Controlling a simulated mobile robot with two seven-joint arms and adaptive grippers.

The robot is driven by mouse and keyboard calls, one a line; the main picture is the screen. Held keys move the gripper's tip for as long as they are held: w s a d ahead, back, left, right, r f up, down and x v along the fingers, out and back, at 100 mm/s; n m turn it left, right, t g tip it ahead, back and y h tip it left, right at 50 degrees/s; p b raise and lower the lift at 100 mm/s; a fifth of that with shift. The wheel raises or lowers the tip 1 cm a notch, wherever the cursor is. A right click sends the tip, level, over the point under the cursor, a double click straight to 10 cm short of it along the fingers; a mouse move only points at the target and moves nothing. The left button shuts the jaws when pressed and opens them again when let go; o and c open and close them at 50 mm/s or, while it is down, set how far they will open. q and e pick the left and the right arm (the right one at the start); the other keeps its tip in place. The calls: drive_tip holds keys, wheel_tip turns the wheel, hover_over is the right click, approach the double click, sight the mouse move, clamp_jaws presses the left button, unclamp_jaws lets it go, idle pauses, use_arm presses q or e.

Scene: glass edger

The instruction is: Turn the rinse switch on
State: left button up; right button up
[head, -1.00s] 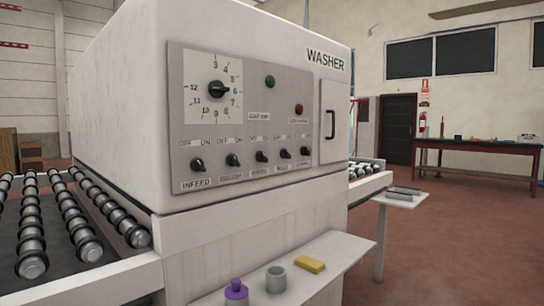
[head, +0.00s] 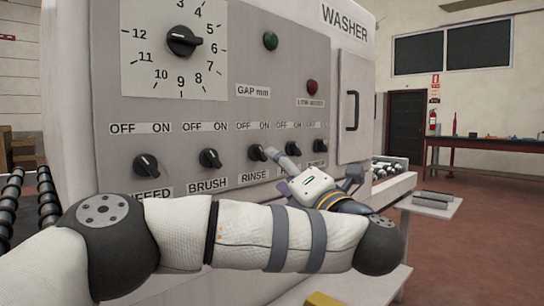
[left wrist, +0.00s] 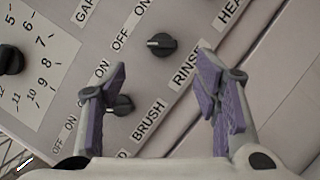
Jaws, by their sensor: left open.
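The rinse switch (head: 257,152) is a black rotary knob above the RINSE label on the washer's grey panel, with OFF and ON printed above it. In the left wrist view, the rinse switch (left wrist: 161,44) has its pointer towards the OFF side. My left gripper (head: 283,170) is in front of the panel, just right of and below the knob in the head view. In the left wrist view, the left gripper (left wrist: 162,82) has its purple-padded fingers spread, empty, with the knob ahead between them. I cannot tell whether they touch it. My right gripper is out of view.
The brush switch (head: 210,158) and infeed switch (head: 147,166) stand left of the rinse switch. More knobs (head: 293,149) to its right are close to or partly behind my gripper. A large dial (head: 184,40) and a door handle (head: 352,110) project from the machine.

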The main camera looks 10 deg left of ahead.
sight(262, 154)
use_arm(q)
drive_tip(key=x, duration=0.8)
drive_tip(key=shift+w+a, duration=0.2)
drive_tip(key=shift+w, duration=0.15)
drive_tip(key=c, duration=1.1)
